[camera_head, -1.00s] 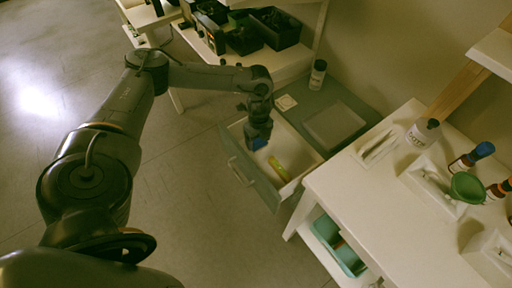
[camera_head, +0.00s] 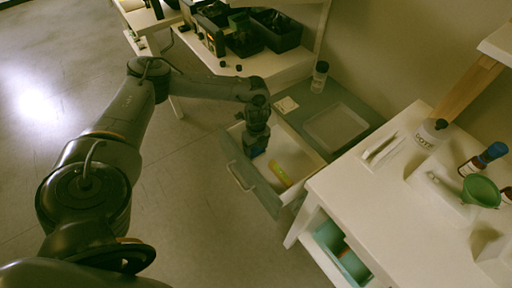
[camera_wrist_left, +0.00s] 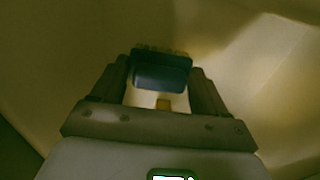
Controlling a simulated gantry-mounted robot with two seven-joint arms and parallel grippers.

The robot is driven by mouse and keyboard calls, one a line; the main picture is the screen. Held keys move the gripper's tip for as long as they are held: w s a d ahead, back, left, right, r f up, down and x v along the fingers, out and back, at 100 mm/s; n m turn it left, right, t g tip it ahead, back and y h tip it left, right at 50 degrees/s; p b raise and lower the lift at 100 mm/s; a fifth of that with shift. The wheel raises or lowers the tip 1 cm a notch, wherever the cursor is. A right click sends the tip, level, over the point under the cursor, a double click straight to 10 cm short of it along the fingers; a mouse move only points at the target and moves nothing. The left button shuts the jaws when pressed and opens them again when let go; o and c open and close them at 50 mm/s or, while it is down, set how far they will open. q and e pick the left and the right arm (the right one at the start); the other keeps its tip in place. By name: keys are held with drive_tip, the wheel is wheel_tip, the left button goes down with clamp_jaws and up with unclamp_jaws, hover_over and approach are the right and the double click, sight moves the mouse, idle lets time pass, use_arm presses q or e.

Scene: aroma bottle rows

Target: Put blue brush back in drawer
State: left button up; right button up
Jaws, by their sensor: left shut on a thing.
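The blue brush (camera_wrist_left: 161,76) is between the two fingers of my left gripper (camera_wrist_left: 161,82) in the left wrist view, with its bristles on the far side. In the head view, my left gripper (camera_head: 255,146) points down inside the open drawer (camera_head: 296,161), near its left end, shut on the brush. Only a small blue patch of the brush (camera_head: 256,153) shows there. Whether the brush touches the drawer floor cannot be told. My right gripper is not in view.
A yellow object (camera_head: 279,172) lies in the drawer, right of my gripper. A white-topped table (camera_head: 350,203) with bottles and a green funnel (camera_head: 480,191) stands at the right. A shelf with black bins (camera_head: 276,30) is behind. A lone bottle (camera_head: 319,76) stands behind the drawer.

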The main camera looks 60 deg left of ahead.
sight(256, 147)
use_arm(q)
drive_tip(key=shift+f, duration=0.15)
drive_tip(key=o, duration=1)
wheel_tip(256, 147, up, 12)
drive_tip(key=p, duration=0.5)
drive_tip(key=shift+r+p, duration=0.2)
drive_tip(key=shift+p, duration=0.15)
